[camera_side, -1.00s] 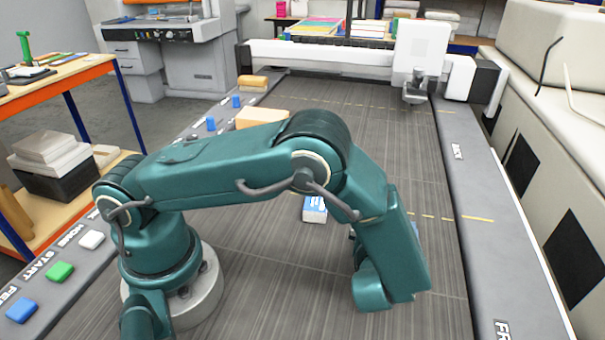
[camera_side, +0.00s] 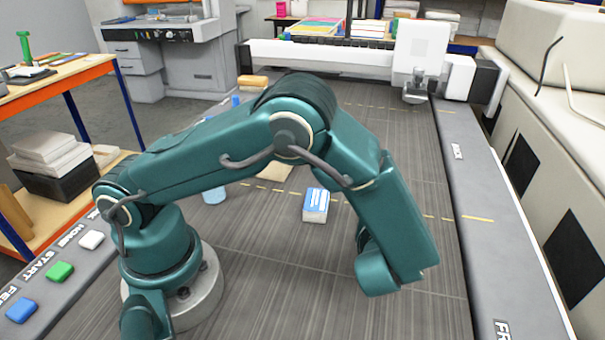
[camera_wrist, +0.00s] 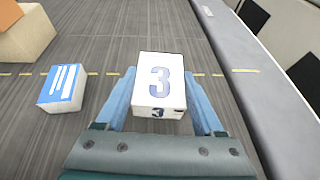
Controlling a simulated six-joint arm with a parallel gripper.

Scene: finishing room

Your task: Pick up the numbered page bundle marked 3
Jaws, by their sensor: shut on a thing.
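The page bundle marked 3 (camera_wrist: 160,82) is a white block with a large blue-grey 3 on top and another on its near side. In the wrist view it sits between the two blue fingers of my gripper (camera_wrist: 161,92), which are shut on it, one on each side. In the side view my teal arm hides both the gripper and this bundle. I cannot tell whether the bundle touches the grey bed (camera_side: 265,275).
A blue-and-white block (camera_wrist: 62,87) lies left of my gripper; the side view shows it too (camera_side: 316,204). A tan box (camera_wrist: 26,36) stands farther left. A pale blue cylinder (camera_side: 214,196) shows under my arm. A raised grey rail (camera_wrist: 238,62) borders the bed on the right.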

